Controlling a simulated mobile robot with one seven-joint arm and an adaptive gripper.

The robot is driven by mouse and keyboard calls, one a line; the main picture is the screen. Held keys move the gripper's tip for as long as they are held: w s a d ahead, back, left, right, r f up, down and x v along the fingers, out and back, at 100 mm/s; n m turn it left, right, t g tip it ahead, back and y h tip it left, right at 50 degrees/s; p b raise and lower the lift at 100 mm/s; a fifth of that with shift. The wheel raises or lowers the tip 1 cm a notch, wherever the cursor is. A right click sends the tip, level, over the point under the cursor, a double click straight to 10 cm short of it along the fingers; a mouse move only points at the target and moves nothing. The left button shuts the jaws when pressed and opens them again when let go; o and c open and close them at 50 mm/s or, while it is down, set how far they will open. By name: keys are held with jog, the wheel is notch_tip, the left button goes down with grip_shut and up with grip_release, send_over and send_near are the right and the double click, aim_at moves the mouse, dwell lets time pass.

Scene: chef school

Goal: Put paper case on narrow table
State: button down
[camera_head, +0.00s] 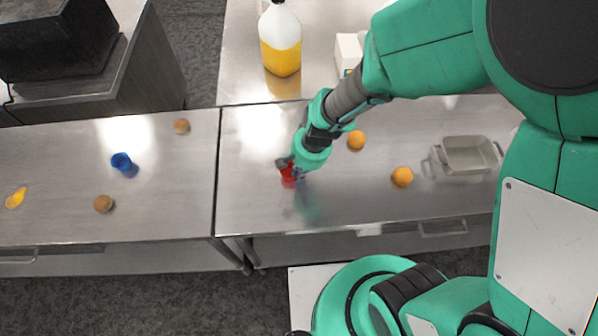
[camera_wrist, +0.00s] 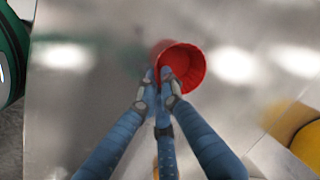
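A small red cup-shaped paper case (camera_head: 288,175) is at the left part of the right-hand metal table (camera_head: 340,205). It also shows in the wrist view (camera_wrist: 186,66), with its open mouth facing the camera. My gripper (camera_head: 290,163) reaches down to it from the upper right. In the wrist view my gripper's fingertips (camera_wrist: 160,82) are close together at the case's near left rim, with its wall between them. I cannot tell whether the case touches the table. A similar blue case (camera_head: 123,163) is on the left-hand metal table (camera_head: 60,220).
Two orange fruits (camera_head: 356,140) (camera_head: 402,177) and a grey bin (camera_head: 468,154) are right of my gripper. A jug of yellow liquid (camera_head: 280,45) and a white box (camera_head: 347,52) stand behind. Brown round items (camera_head: 103,203) (camera_head: 182,126) and a yellow item (camera_head: 16,198) lie on the left table.

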jog(key=shift+f, duration=0.15)
jog(key=c, duration=1.9)
grip_release()
jog(key=shift+c, duration=0.2)
jog(key=w+p+v, duration=0.1)
jog(key=p+v, duration=0.1)
jog(key=v, duration=1)
jog(key=shift+s+r+p, duration=0.2)
jog(key=shift+s+p, duration=0.15)
jog(key=shift+s, duration=0.15)
